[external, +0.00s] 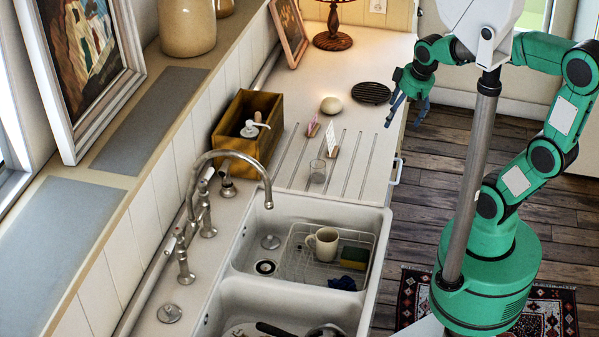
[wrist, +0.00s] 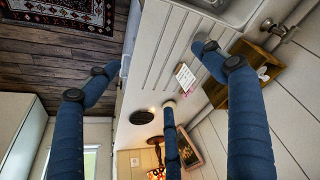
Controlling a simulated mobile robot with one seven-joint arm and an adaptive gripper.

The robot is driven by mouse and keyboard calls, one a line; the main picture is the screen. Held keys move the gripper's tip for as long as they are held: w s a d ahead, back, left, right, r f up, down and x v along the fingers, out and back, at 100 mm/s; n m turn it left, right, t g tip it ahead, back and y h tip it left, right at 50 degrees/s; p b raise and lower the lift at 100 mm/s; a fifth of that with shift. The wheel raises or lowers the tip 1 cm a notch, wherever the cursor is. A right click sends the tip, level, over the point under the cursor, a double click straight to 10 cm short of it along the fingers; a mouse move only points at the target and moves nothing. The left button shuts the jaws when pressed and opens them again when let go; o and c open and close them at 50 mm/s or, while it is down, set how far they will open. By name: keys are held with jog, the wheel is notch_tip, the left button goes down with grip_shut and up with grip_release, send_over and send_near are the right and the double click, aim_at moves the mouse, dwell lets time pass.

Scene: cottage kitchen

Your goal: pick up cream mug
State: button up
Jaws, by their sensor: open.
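The cream mug (external: 324,243) stands in the wire rack (external: 296,262) inside the sink basin in the external view, with its handle toward the left. My gripper (external: 409,108) is beyond the far right part of the counter, well away from the mug and above the floor side. In the wrist view my gripper (wrist: 154,88) shows blue fingers spread wide, open and empty. The mug is not visible in the wrist view; only an edge of the sink (wrist: 232,10) shows at the top.
A curved tap (external: 233,155) arches over the sink. A yellow sponge (external: 354,257) and blue cloth (external: 342,283) lie near the mug. On the drainboard are a clear glass (external: 317,171), small card holders (external: 331,140), a round cream object (external: 331,105) and a dark trivet (external: 371,93). A wooden box (external: 247,128) stands left.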

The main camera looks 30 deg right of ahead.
jog(key=w+a+f+n+g, duration=0.25)
jog(key=w+a+f, duration=0.35)
jog(key=a+f, duration=0.55)
jog(key=n+g, duration=0.1)
jog(key=n, duration=0.4)
send_over(324, 235)
jog(key=s+a, duration=0.2)
jog(key=s, duration=0.1)
notch_tip(324, 235, down, 19)
jog(key=shift+s+d+m+h+b, duration=0.1)
jog(key=shift+d+m+h+b, duration=0.05)
jog(key=shift+m+h+b, duration=0.2)
jog(key=shift+f, duration=0.1)
jog(key=shift+f+b, duration=0.7)
jog(key=shift+f, duration=3.55)
jog(key=shift+w+f+b, duration=0.2)
jog(key=shift+f+b, duration=0.55)
jog(key=shift+f, duration=1.85)
